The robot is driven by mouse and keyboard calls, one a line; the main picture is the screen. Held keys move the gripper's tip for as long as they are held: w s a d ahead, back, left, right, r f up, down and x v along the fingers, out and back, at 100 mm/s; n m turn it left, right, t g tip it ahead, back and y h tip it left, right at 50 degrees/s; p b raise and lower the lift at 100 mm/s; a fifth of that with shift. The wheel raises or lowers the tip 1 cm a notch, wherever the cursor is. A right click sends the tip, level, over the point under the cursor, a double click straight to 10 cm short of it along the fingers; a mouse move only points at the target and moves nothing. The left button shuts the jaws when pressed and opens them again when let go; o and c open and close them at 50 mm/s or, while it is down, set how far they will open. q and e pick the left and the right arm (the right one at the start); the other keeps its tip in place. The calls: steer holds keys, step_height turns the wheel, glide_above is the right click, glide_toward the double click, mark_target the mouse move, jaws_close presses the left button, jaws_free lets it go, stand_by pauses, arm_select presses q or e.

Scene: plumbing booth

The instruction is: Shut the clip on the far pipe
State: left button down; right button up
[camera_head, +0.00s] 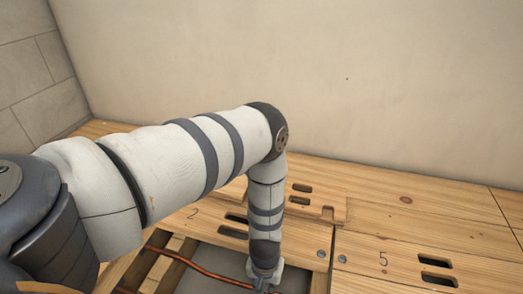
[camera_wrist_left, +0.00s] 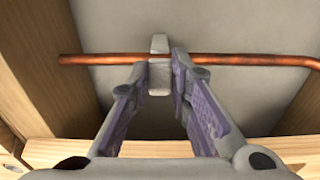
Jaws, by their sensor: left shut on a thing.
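A copper pipe (camera_head: 203,271) runs through the opening in the wooden floor; in the left wrist view the pipe (camera_wrist_left: 105,59) crosses from left to right and bends at the right end. A pale grey clip (camera_wrist_left: 159,45) sits on the pipe. My left gripper (camera_wrist_left: 160,70) has one finger on each side of the clip and is shut on it. In the head view the gripper (camera_head: 262,283) is at the bottom edge, its fingers mostly hidden. Whether the clip is latched cannot be told. My right gripper is not in view.
Wooden boards with slots surround the opening, including a board marked 5 (camera_head: 400,258) at right and one marked 2 (camera_head: 205,212). Joists (camera_wrist_left: 28,70) flank the pipe in the wrist view. A plain wall (camera_head: 380,90) stands behind.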

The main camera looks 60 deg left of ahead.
arm_select(q)
steer(key=shift+s+d+t+y+p, duration=0.3)
steer(key=shift+t+y+p, duration=0.3)
steer(key=shift+t+p, duration=0.1)
steer(key=shift+s+d+f+t+y, duration=0.25)
steer(key=shift+f+t+y, duration=0.1)
steer(key=shift+t+y, duration=0.2)
steer(key=shift+s+d+f+t+y+p, duration=0.15)
steer(key=shift+f+t+y+p, duration=0.2)
steer(key=shift+t, duration=0.3)
steer(key=shift+s+f+t+y, duration=0.1)
steer(key=shift+f+t+y, duration=0.15)
steer(key=shift+t+y, duration=0.45)
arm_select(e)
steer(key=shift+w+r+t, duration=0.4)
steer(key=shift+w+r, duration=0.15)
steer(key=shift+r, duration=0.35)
arm_select(q)
steer(key=c, duration=1.5)
jaws_free()
